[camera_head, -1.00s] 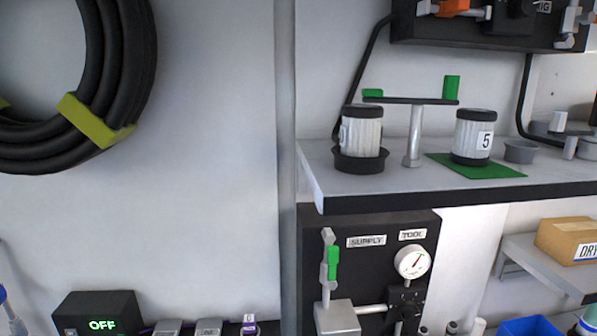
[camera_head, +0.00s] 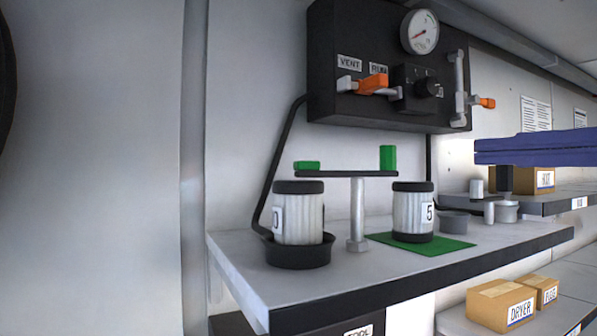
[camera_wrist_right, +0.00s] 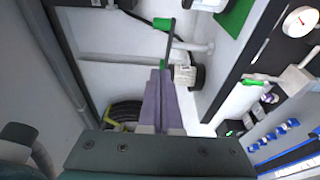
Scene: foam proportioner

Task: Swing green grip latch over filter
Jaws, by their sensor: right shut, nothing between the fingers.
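The latch is a dark flat bar (camera_head: 345,173) on a silver post (camera_head: 357,215). Its upright green grip (camera_head: 388,158) stands at the right end and a low green pad (camera_head: 306,165) at the left end, above a white ribbed filter (camera_head: 299,222) in a black cup (camera_head: 300,255). The right end is above a second filter, marked 5 (camera_head: 412,212), on a green mat (camera_head: 455,246). My right gripper (camera_head: 480,150) is shut and empty, right of the green grip and apart from it. The right wrist view shows its purple fingers (camera_wrist_right: 160,78) and the green grip (camera_wrist_right: 163,26). My left gripper is out of view.
A black panel (camera_head: 340,100) with a gauge (camera_head: 420,31) and orange-handled valves hangs above the latch. A grey shelf (camera_head: 240,262) carries both filters. A small grey cup (camera_head: 454,223) stands right of the mat. Boxes (camera_head: 500,305) sit on a lower shelf.

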